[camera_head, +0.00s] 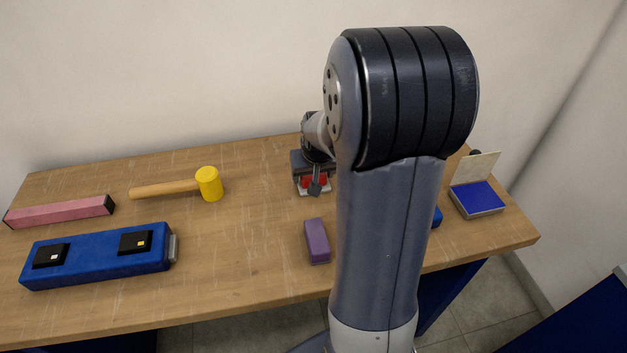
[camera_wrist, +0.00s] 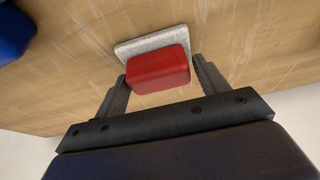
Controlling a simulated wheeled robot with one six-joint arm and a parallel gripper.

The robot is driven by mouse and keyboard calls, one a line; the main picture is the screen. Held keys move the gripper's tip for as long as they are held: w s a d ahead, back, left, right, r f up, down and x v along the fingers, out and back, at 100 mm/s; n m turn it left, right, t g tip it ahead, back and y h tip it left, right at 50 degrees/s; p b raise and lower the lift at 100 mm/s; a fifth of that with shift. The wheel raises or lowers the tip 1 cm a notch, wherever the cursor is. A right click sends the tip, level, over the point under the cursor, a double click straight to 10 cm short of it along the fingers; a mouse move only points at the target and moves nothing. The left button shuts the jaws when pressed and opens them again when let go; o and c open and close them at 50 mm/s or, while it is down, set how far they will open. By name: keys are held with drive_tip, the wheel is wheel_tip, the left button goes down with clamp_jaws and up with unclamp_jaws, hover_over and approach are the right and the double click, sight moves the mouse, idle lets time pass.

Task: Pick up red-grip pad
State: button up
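The red-grip pad (camera_head: 325,187) lies on the wooden table under my gripper, with a red block on a pale grey-white base. In the wrist view the red-grip pad (camera_wrist: 158,70) shows between my fingers, its pale base beyond the red block. My gripper (camera_wrist: 160,75) is open, with one finger on each side of the red block and a narrow gap at the right finger. Whether the left finger touches it I cannot tell. In the head view my gripper (camera_head: 315,183) partly hides the pad.
A purple block (camera_head: 317,241) lies in front of the pad. Left are a yellow mallet (camera_head: 208,184), a blue case (camera_head: 95,262) with two black pieces, and a pink bar (camera_head: 60,212). An open box with blue inside (camera_head: 478,198) stands right. My arm hides part of the table (camera_head: 245,235).

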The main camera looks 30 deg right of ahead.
drive_tip(key=c, duration=0.7)
wheel_tip(320, 180, up, 10)
drive_tip(key=shift+r, duration=0.1)
drive_tip(key=o, duration=0.5)
drive_tip(key=c, duration=0.4)
